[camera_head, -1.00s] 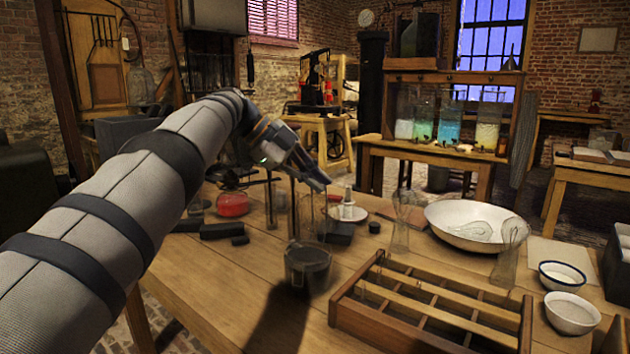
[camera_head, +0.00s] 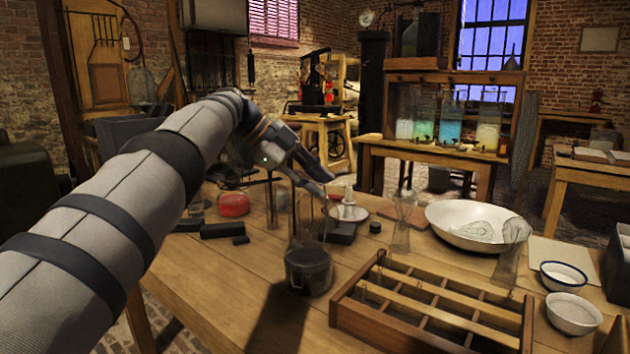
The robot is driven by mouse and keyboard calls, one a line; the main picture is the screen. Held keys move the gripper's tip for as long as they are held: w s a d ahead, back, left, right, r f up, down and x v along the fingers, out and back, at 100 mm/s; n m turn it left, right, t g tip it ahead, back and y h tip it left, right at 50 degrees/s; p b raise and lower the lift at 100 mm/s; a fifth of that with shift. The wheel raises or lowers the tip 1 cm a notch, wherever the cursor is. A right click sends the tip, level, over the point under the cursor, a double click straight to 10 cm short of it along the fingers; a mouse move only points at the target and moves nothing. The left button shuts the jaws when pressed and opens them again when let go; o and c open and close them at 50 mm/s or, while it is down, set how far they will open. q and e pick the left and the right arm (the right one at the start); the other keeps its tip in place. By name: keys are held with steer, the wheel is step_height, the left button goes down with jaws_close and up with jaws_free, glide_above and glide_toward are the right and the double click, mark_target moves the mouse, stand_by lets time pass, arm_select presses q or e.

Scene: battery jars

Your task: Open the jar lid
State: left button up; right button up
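A tall clear glass jar (camera_head: 308,228) with a dark lower part (camera_head: 308,270) stands upright near the front middle of the table. Its glass is faint, and I cannot make out a separate lid. My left gripper (camera_head: 328,187) is just above the jar's top, pointing down to the right. Its two fingers are apart, with nothing visible held between them. I cannot tell whether a finger touches the glass. My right gripper is not in view.
A wooden divided tray (camera_head: 345,312) lies right of the jar. Small bowls (camera_head: 572,313) stand at right. The table's front left is clear.

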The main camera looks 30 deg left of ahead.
arm_select(q)
steer(key=s+a+r, duration=0.3)
steer(key=s+a, duration=0.8)
steer(key=shift+r, duration=0.2)
